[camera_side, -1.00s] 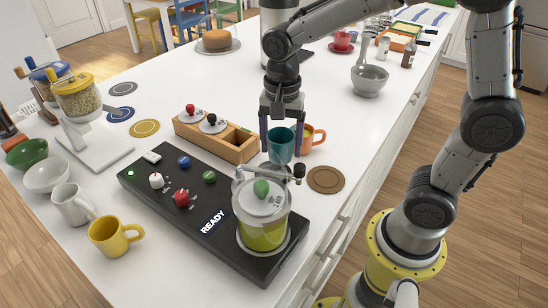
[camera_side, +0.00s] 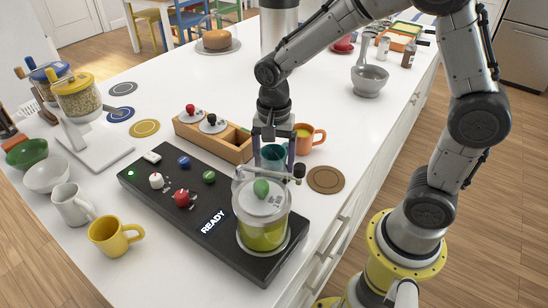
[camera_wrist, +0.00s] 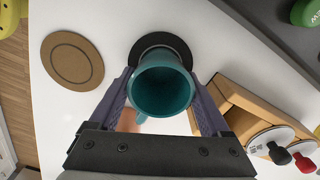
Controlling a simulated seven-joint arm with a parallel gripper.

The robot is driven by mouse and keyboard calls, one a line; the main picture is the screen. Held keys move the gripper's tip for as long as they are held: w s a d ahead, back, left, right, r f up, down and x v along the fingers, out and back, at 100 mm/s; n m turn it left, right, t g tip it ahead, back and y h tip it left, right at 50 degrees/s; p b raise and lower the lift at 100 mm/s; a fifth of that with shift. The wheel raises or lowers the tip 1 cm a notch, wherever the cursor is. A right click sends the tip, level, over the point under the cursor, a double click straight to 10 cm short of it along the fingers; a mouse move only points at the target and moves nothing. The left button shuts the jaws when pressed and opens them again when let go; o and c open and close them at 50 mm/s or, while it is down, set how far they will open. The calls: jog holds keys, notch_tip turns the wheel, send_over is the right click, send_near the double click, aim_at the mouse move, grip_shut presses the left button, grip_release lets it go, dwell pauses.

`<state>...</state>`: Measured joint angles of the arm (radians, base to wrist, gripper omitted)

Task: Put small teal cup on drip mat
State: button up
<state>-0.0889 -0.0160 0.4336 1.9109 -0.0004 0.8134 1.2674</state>
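The small teal cup (camera_side: 272,155) is upright between the two fingers of my gripper (camera_side: 274,158), which is shut on it. In the wrist view the cup (camera_wrist: 162,90) shows its open, empty-looking inside between the fingertips (camera_wrist: 160,85). A black round mat (camera_wrist: 160,40) shows around the cup's far side, below it; in the side view the glass jar and the cup hide it. I cannot tell whether the cup's base touches the mat. A brown round mat (camera_side: 325,179) lies to the right, bare; it also shows in the wrist view (camera_wrist: 72,60).
An orange cup (camera_side: 304,138) stands close behind my gripper on the right. A wooden box (camera_side: 232,146) with tampers is to the left. White counter is free further back.

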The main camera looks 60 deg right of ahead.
jog(key=shift+o, duration=1)
jog(key=shift+r, duration=0.1)
notch_tip(320, 180, up, 12)
jog(key=s+d+n+t, duration=0.3)
jog(key=s+n+t, duration=0.2)
jog(key=s+n, duration=0.8)
jog(key=s, duration=0.3)
jog(key=shift+s+r+n+t, duration=0.15)
jog(key=shift+r+n+t, duration=0.15)
jog(key=shift+r, duration=0.05)
